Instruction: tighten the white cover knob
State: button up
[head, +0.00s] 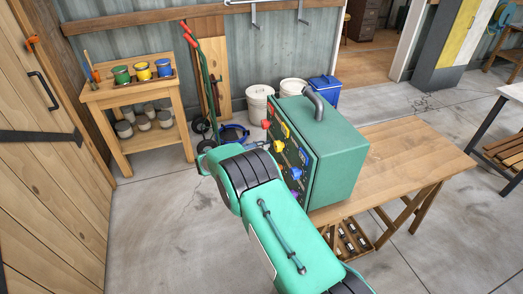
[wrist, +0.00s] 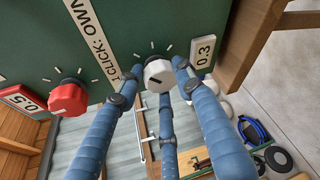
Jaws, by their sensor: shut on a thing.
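The white cover knob (wrist: 158,72) sits on the dark green panel (wrist: 125,35) in the wrist view, with white tick marks around it and a dark mark on its face. A plate reading 0.3 is to its right. My gripper (wrist: 160,80) has its blue jointed fingers around the knob, shut on it. In the head view my gripper (head: 264,146) reaches the knob side of the green box (head: 338,160), which stands on the wooden table (head: 420,155). I cannot make out the white knob there.
A red knob (wrist: 68,98) beside a 0.5 plate is left of the white one. Yellow (head: 278,146) and blue (head: 296,173) knobs share the box's face. A hand truck (head: 205,85) and a wooden shelf (head: 140,105) stand behind. Floor at the left is clear.

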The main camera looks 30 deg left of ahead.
jog(key=shift+s+f, duration=0.2)
jog(key=shift+f, duration=0.5)
jog(key=o, duration=1)
jog(key=shift+c, duration=0.2)
jog(key=shift+o, duration=0.7)
jog(key=shift+w+a+f, duration=0.1)
jog(key=shift+w+r, duration=0.1)
jog(key=shift+r, duration=0.35)
jog(key=shift+a+r, duration=0.1)
jog(key=v, duration=1.2)
jog(key=shift+f, duration=0.25)
